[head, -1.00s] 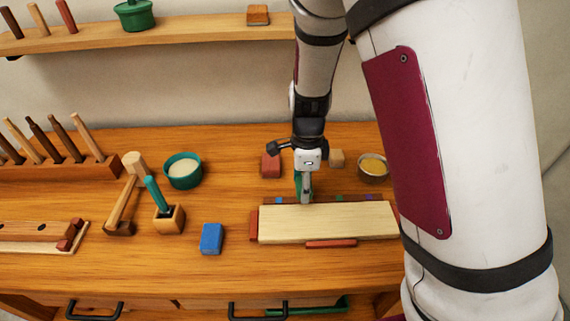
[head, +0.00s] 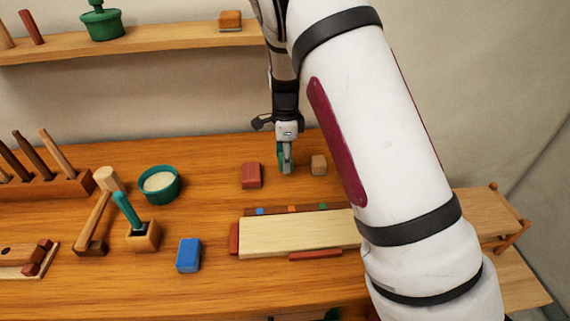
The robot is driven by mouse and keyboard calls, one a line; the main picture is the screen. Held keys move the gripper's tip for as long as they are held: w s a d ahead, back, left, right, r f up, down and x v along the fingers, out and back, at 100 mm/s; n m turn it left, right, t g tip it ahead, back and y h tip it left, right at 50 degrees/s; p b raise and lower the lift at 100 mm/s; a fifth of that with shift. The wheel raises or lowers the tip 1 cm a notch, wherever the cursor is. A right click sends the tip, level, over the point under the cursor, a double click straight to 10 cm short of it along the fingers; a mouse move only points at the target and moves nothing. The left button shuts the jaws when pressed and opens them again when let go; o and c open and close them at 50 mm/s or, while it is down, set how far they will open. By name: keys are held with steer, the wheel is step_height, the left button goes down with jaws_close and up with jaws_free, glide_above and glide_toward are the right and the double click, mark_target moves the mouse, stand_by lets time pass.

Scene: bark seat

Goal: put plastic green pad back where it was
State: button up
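My gripper (head: 286,167) points down at the back of the workbench, between a red block (head: 251,175) and a small wooden block (head: 319,165). A green pad (head: 280,160) shows at its fingers, mostly hidden by them. The gripper looks shut on the pad. The pad is at or just above the bench top; I cannot tell whether it touches. In front of it lies a pale board (head: 295,234) with a strip of blue, orange and green marks (head: 322,207) along its back edge.
A blue block (head: 189,255) lies front left of the board. A teal bowl (head: 160,184), a mallet (head: 95,220) and a wooden holder (head: 143,237) stand to the left. A shelf (head: 150,43) runs along the wall. My arm covers the board's right end.

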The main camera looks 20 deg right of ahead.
steer(key=shift+w+d, duration=0.15)
steer(key=shift+w, duration=0.35)
steer(key=shift+f, duration=1.8)
steer(key=shift+f, duration=0.2)
steer(key=o, duration=1)
steer(key=shift+o, duration=0.2)
steer(key=shift+r, duration=0.1)
